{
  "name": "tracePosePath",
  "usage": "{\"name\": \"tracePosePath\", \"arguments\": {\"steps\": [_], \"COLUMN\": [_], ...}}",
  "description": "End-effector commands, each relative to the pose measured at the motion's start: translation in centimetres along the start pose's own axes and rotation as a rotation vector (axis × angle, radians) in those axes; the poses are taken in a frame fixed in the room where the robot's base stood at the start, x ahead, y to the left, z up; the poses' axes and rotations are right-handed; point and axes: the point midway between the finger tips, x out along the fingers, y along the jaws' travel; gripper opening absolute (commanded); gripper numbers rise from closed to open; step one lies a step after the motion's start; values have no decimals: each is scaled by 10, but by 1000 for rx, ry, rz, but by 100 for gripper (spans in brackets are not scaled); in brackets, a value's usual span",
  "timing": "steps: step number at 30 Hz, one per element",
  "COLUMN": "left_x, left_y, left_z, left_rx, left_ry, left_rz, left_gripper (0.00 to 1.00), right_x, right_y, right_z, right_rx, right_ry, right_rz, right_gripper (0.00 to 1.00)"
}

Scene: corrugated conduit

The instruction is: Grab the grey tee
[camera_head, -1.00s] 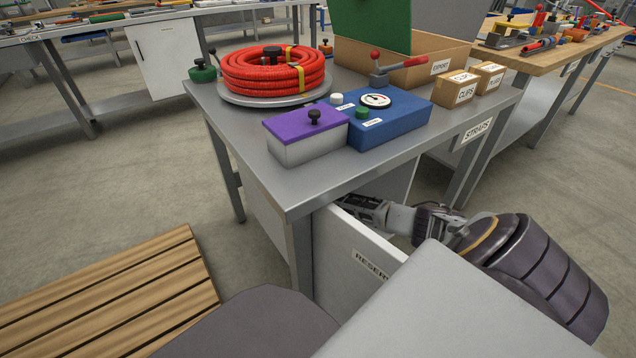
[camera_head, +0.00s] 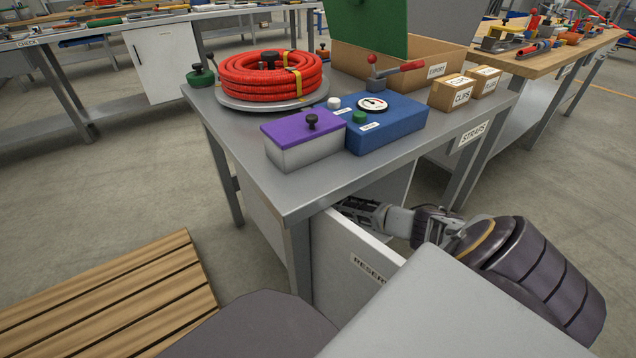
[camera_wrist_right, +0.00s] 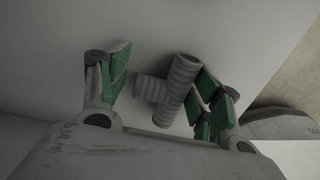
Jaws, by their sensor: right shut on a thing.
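The grey tee (camera_wrist_right: 178,90), a ribbed T-shaped fitting, shows in the right wrist view between the green-padded fingers of my right gripper (camera_wrist_right: 163,70). The gripper is shut on it; the right finger lies against its side. In the head view my right gripper (camera_head: 362,211) is down inside the open drawer (camera_head: 350,252), whose label begins "RESER", and the tee is hidden there by the drawer front. My left gripper is not in view.
The grey bench (camera_head: 222,148) stands above the drawer, its edge close to my right gripper. It carries a red conduit coil (camera_head: 270,75), a purple-lidded box (camera_head: 303,140), a blue gauge box (camera_head: 388,125) and an open carton (camera_head: 440,85). A wooden pallet (camera_head: 110,300) lies at left.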

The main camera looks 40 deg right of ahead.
Motion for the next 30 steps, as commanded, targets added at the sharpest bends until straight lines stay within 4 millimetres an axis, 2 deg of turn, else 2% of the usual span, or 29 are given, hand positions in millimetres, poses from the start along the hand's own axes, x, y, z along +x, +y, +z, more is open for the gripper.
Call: {"name": "tracePosePath", "arguments": {"steps": [8, 21, 30], "left_x": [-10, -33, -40], "left_y": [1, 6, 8], "left_z": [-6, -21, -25], "left_rx": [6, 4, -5], "left_ry": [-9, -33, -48], "left_rz": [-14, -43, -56], "left_gripper": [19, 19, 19], "right_x": [-22, -72, -93], "right_y": [0, 0, 0], "right_z": [0, 0, 0], "right_rx": [0, 0, 0], "right_ry": [0, 1, 0], "right_rz": [0, 1, 0], "right_gripper": [48, 48, 48]}}
